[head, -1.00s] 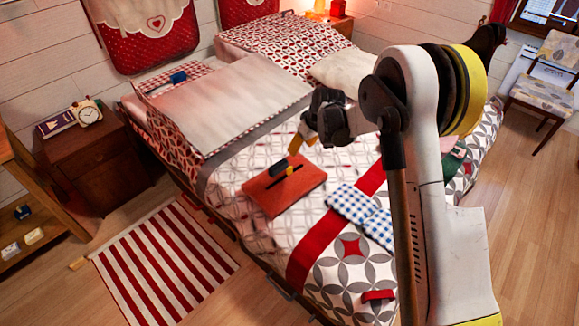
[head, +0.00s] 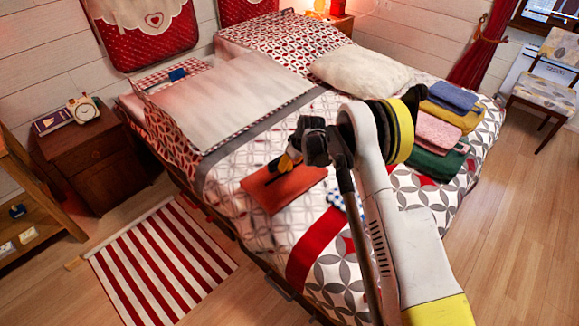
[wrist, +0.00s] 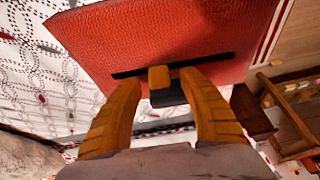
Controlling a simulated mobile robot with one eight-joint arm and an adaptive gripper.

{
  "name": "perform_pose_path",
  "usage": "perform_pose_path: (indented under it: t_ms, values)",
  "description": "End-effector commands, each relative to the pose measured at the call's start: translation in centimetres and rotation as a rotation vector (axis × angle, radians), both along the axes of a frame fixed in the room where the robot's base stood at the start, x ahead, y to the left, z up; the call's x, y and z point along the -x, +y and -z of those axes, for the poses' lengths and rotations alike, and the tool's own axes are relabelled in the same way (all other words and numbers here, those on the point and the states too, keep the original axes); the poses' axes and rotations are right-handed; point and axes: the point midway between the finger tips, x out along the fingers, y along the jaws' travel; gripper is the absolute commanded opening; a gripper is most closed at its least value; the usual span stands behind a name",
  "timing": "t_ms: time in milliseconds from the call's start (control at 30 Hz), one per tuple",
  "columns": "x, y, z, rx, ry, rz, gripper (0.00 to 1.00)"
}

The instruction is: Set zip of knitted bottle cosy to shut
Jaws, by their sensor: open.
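The knitted bottle cosy (head: 290,192) is a flat orange-red piece lying on the bed. In the wrist view its ribbed face (wrist: 165,35) fills the top, crossed by a dark zip track (wrist: 215,60). A small yellow zip slider (wrist: 159,77) with a dark block (wrist: 168,95) sits on the track, left of its middle. My gripper (wrist: 160,80) is open, with one yellow finger on each side of the slider. I cannot tell whether either finger touches it. In the head view my gripper (head: 286,160) is over the cosy's upper edge, and the slider is hidden.
A blue checked cloth (head: 337,199) lies right of the cosy, partly behind my arm. Folded towels (head: 437,135) are stacked at the bed's right. A white pillow (head: 362,75) lies beyond. A bedside cabinet (head: 100,160) stands left, above a striped rug (head: 165,262).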

Motion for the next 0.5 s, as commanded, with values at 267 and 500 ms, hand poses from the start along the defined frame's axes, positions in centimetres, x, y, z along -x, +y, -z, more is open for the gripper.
perform_pose_path:
  t_ms: [267, 500]
  values:
    - [-0.09, 0.07, 0.19, 0.000, 0.000, 0.000, 0.49]
    - [-0.08, 0.05, 0.19, 0.000, 0.000, 0.000, 0.00]
